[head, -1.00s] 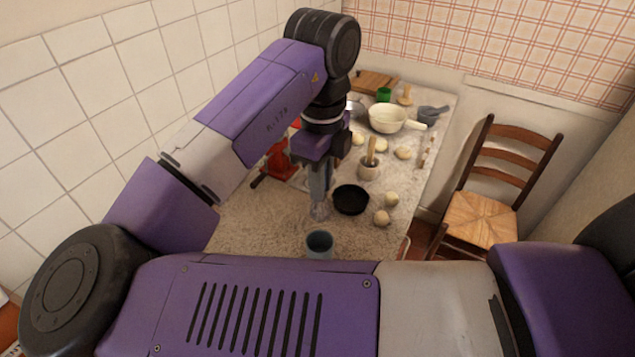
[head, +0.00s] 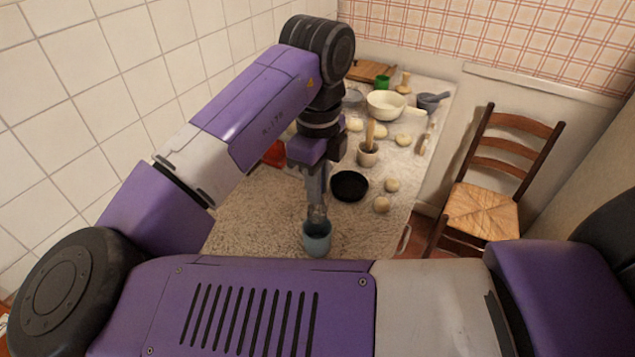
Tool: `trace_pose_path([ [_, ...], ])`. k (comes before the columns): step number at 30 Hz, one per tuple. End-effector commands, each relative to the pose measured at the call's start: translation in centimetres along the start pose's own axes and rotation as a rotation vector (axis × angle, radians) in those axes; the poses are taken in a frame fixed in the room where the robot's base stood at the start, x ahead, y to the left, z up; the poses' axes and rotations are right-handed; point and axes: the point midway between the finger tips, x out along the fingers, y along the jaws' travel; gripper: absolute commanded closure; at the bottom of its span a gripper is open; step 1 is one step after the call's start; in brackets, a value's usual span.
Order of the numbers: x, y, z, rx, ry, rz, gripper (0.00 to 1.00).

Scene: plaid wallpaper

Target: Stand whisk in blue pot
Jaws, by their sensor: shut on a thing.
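The blue pot (head: 317,243) stands upright on the near part of the counter, just beyond my arm's purple link. My gripper (head: 316,198) points down above the pot and is shut on the whisk (head: 317,213). The whisk hangs upright with its wire head down. Its lower end is at the pot's mouth and seems to reach inside the rim; how deep it sits is hidden by the pot's wall.
A black pan (head: 349,186) lies right of my gripper, with dough balls (head: 382,204) beside it. A mortar with pestle (head: 368,153), a cream pot (head: 386,104) and a grey mortar (head: 430,103) stand farther back. The counter (head: 250,215) left of the blue pot is clear.

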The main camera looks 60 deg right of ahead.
Motion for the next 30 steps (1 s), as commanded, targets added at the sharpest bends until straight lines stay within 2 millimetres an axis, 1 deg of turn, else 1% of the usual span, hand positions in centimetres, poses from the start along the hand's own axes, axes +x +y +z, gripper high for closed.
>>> trace_pose_path([
  [1, 0.7, 0.0, 0.0, 0.000, 0.000, 0.000, 1.00],
  [21, 5.4, 0.0, 0.0, -0.001, 0.001, -0.001, 1.00],
  [25, 6.0, 0.0, 0.0, 0.000, 0.001, -0.001, 1.00],
  [30, 6.3, 0.0, 0.0, 0.000, 0.000, 0.000, 1.00],
])
